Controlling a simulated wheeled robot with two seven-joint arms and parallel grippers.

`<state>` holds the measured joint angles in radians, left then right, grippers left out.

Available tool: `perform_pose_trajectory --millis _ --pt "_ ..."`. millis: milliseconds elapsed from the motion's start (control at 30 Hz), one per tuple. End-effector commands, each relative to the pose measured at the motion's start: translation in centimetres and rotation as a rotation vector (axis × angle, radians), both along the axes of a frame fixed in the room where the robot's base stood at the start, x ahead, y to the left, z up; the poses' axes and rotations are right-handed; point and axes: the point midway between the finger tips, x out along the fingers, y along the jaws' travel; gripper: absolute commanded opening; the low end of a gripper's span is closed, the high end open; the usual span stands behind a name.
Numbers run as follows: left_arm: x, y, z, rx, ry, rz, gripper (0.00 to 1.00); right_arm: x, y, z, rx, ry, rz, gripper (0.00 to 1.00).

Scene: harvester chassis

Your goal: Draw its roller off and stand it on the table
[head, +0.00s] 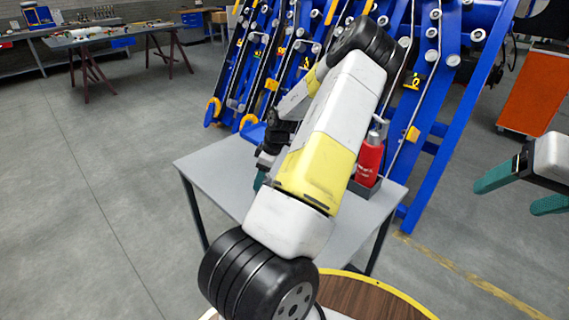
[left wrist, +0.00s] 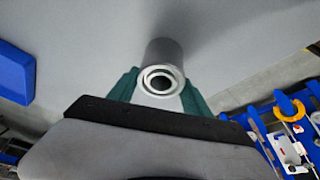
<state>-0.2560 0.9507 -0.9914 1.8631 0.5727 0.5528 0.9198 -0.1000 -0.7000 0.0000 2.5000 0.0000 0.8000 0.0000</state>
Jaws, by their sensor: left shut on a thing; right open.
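The roller (left wrist: 166,52), a short grey cylinder with a ringed, hollow end, is between the teal fingers of my left gripper (left wrist: 161,84) in the left wrist view. The gripper is shut on it. The grey table (left wrist: 90,35) fills the background there; I cannot tell whether the roller touches it. In the head view, my left arm hides the roller and most of that gripper above the table (head: 215,165). My right gripper (head: 520,191) is open and empty at the right edge, away from the table.
A blue chassis frame (head: 437,118) with several rollers leans behind the table. A red bottle (head: 369,160) stands in a dark holder at the table's right. A blue block (left wrist: 14,73) lies at the left in the wrist view. An orange cabinet (head: 535,95) stands far right.

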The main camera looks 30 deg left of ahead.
Motion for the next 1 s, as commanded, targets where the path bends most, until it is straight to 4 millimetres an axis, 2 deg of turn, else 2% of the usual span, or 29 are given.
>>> perform_pose_trajectory --millis 67,100,200,567,1000 --pt "0.0 0.0 0.0 0.0 0.0 0.0 0.0 0.0 0.0 0.0 0.0 0.0 0.0 0.75" --pt "0.0 0.0 -0.1 0.0 0.0 0.0 0.63 0.0 0.0 0.0 0.0 0.0 0.0 0.75" --pt "0.0 0.0 -0.1 0.0 0.0 0.0 0.83 0.0 0.0 0.0 0.0 0.0 0.0 0.75" --pt "0.0 -0.2 0.3 -0.001 0.0 -0.001 0.83 0.0 0.0 0.0 0.0 0.0 0.0 0.75" --pt "0.6 -2.2 6.5 -0.001 -0.001 -0.003 0.83 0.0 0.0 0.0 0.0 0.0 0.0 0.75"
